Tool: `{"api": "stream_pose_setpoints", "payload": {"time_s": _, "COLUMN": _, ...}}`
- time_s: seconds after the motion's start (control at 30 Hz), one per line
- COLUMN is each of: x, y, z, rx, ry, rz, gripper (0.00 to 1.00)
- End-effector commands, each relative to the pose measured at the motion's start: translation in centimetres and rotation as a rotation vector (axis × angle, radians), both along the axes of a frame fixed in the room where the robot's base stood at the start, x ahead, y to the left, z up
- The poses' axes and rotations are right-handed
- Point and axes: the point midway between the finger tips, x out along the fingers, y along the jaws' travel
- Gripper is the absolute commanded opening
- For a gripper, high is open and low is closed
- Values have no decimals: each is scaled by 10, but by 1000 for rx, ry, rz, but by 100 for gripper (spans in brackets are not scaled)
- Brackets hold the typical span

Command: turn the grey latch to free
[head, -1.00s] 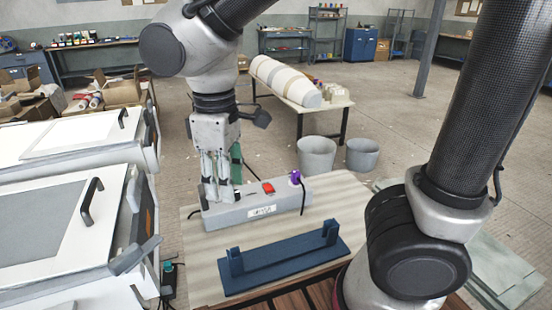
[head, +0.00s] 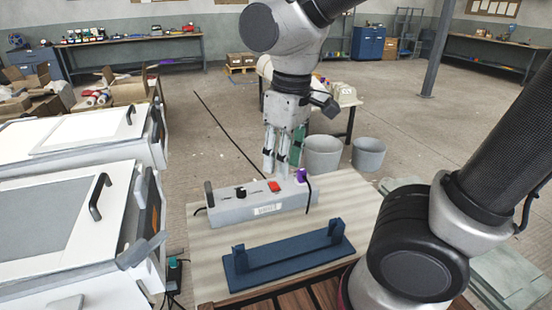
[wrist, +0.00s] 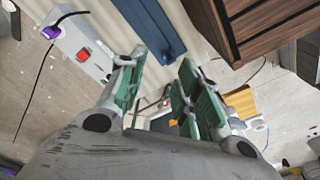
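The grey latch (head: 142,250) is a lever on the right side of the nearer white chest (head: 75,215) at the left of the head view. It sticks out to the right and tilts upward. My gripper (head: 283,168) hangs fingers down beyond the grey control box, to the right of the latch and well apart from it. In the wrist view my gripper (wrist: 160,65) has its two green-padded fingers spread, with nothing between them. I cannot make out the latch in the wrist view.
The grey control box (head: 265,209), with a red switch and purple plug, stands on a table (head: 205,265) beside a blue bracket (head: 290,262). A second white chest (head: 60,138) stands behind the nearer one.

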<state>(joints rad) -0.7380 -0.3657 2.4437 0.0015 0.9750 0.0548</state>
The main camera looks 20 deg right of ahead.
Motion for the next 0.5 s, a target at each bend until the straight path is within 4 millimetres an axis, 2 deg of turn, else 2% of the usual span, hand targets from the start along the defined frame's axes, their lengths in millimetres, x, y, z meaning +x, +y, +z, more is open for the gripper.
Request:
{"api": "stream_pose_setpoints", "payload": {"time_s": 0.03, "x": 0, "y": 0, "z": 0, "rx": 0, "ry": 0, "rz": 0, "gripper": 19}}
{"api": "stream_pose_setpoints", "payload": {"time_s": 0.13, "x": 0, "y": 0, "z": 0, "rx": 0, "ry": 0, "rz": 0, "gripper": 1}}
{"api": "stream_pose_setpoints", "payload": {"time_s": 0.3, "x": -4, "y": 8, "z": -2, "rx": -4, "ry": 5, "rz": 35, "gripper": 0}}
{"api": "stream_pose_setpoints", "payload": {"time_s": 0.37, "x": -10, "y": 20, "z": -7, "rx": -19, "ry": 20, "rz": 85, "gripper": 0}}
{"api": "stream_pose_setpoints", "payload": {"time_s": 0.47, "x": -21, "y": 55, "z": -16, "rx": -59, "ry": 37, "rz": 219, "gripper": 0}}
{"api": "stream_pose_setpoints", "payload": {"time_s": 0.5, "x": -24, "y": 73, "z": -19, "rx": -73, "ry": 29, "rz": 276, "gripper": 0}}
